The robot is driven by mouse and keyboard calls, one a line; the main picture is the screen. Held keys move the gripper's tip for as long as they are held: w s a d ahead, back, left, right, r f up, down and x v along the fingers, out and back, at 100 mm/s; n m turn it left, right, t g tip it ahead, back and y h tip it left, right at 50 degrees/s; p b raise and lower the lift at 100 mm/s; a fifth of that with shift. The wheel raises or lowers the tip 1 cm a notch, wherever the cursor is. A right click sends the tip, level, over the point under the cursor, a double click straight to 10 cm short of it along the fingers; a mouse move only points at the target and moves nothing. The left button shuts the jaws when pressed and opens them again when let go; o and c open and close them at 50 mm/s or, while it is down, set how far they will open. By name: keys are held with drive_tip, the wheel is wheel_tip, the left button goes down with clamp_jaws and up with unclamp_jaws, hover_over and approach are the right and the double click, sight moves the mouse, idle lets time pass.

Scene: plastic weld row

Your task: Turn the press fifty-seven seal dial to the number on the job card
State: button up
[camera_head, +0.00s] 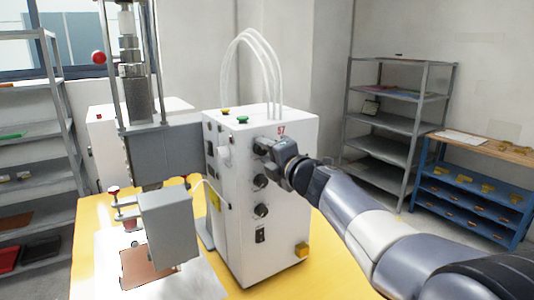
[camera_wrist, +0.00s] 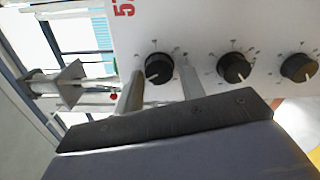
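The white press box marked with a red 57 (camera_head: 281,131) stands on a yellow table. Dial markings are too small to read. I cannot make out a job card.
A grey press column (camera_head: 140,95) and clamp block (camera_head: 168,228) stand left of the box. Grey shelves (camera_head: 388,125) and a blue bench (camera_head: 470,190) stand at the right.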

drive_tip(key=shift+o, duration=1.2)
drive_tip(key=v, duration=1)
drive_tip(key=shift+s+d, duration=0.25)
drive_tip(key=shift+s, duration=0.05)
drive_tip(key=x, duration=1.1)
drive_tip(key=shift+s, duration=0.1)
